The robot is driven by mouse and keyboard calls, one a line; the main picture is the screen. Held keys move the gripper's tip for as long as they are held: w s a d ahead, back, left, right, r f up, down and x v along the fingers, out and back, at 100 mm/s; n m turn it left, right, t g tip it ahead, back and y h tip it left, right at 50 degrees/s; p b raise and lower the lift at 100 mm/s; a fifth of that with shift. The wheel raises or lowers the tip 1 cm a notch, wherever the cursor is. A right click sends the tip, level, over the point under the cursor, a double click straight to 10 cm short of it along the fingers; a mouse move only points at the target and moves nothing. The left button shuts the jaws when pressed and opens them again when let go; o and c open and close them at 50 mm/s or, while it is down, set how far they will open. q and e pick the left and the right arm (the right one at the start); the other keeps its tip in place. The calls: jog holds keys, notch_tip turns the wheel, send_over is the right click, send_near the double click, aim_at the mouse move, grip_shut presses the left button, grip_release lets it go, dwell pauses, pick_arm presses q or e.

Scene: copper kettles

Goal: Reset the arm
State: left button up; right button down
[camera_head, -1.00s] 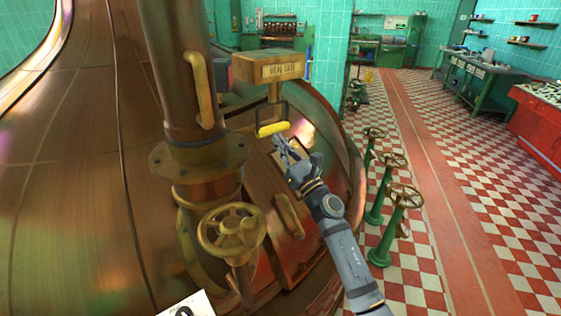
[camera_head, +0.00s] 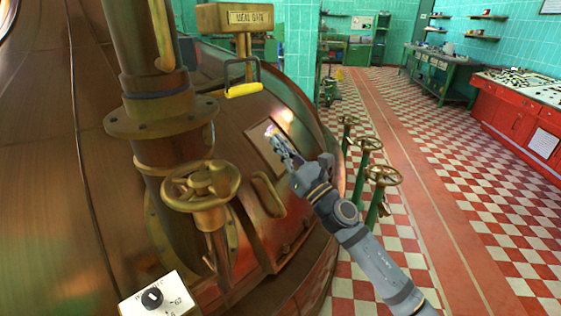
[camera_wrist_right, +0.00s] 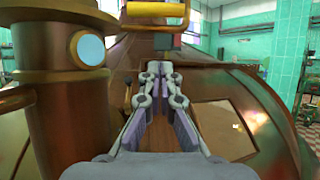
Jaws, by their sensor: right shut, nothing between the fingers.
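My right arm comes in from the lower right in the head view. Its gripper (camera_head: 274,138) is shut and empty, in front of the copper kettle's sloping side near a framed hatch panel (camera_head: 270,148). The yellow handle (camera_head: 243,90) below the brass box with a label plate (camera_head: 240,18) is up and left of the fingers, with a clear gap. The right wrist view shows the gripper (camera_wrist_right: 155,70) from behind, its fingers pointing at the kettle, with nothing between them. My left gripper is in neither view.
A copper pipe with a flange (camera_head: 162,117) and a brass handwheel (camera_head: 200,186) stand left of my arm. A white dial panel (camera_head: 156,299) is at the bottom left. The checkered floor (camera_head: 500,190) beyond is open.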

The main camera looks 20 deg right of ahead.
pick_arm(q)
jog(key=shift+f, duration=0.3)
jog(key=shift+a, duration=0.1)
